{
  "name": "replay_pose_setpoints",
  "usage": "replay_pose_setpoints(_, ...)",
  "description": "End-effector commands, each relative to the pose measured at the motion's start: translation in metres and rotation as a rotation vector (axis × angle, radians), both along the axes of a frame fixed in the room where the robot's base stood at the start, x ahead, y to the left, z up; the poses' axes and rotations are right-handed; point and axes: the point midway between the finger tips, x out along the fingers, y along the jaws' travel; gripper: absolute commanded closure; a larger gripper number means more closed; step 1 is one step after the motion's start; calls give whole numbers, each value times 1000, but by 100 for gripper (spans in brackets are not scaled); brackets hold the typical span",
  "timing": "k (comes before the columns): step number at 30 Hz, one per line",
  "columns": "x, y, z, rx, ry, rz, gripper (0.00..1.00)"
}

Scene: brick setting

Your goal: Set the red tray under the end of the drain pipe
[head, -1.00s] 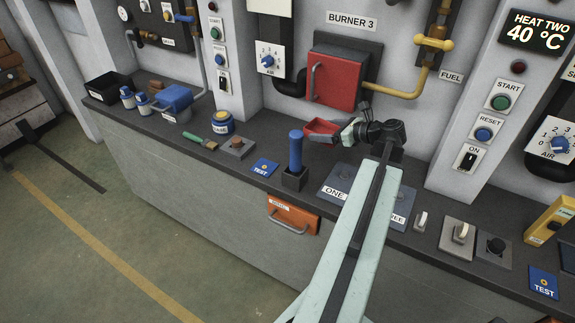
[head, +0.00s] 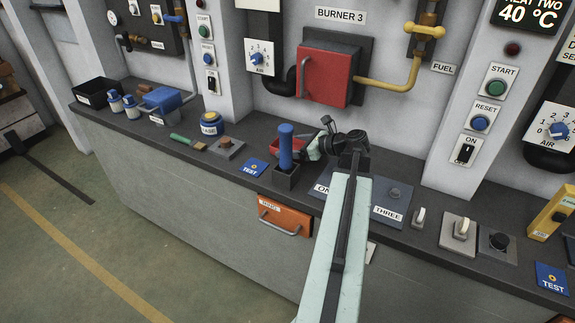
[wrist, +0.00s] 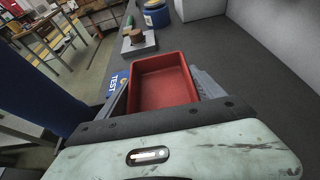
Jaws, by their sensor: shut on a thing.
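My gripper (head: 303,148) is shut on the red tray (head: 274,146), an open, empty rectangular box. In the wrist view the red tray (wrist: 163,82) sits between the two fingers of my gripper (wrist: 165,85). In the head view the tray is partly hidden behind an upright blue handle (head: 286,148). It is low over the counter; I cannot tell if it touches. Pipework with brass fittings (head: 125,42) is on the wall panel at upper left. I cannot make out which pipe end is the drain.
The dark counter (head: 232,172) holds a blue-and-yellow tin (head: 210,125), a green-handled brush (head: 185,140), a grey block with a brown knob (head: 227,147) and a blue TEST card (head: 253,168). Farther left are a blue box (head: 165,99) and a black bin (head: 98,90).

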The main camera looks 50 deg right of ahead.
Motion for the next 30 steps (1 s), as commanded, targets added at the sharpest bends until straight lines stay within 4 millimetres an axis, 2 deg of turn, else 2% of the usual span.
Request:
replay_pose_setpoints(2,0,0,0,0,-1,0,92)
replay_pose_setpoints(9,1,1,-38,1,-1,1,92)
replay_pose_setpoints(17,1,1,-34,1,-1,2,92)
replay_pose_setpoints(21,1,1,-39,1,-1,2,92)
replay_pose_setpoints(22,1,1,-38,0,0,2,15)
replay_pose_setpoints(30,1,1,-38,0,0,3,14)
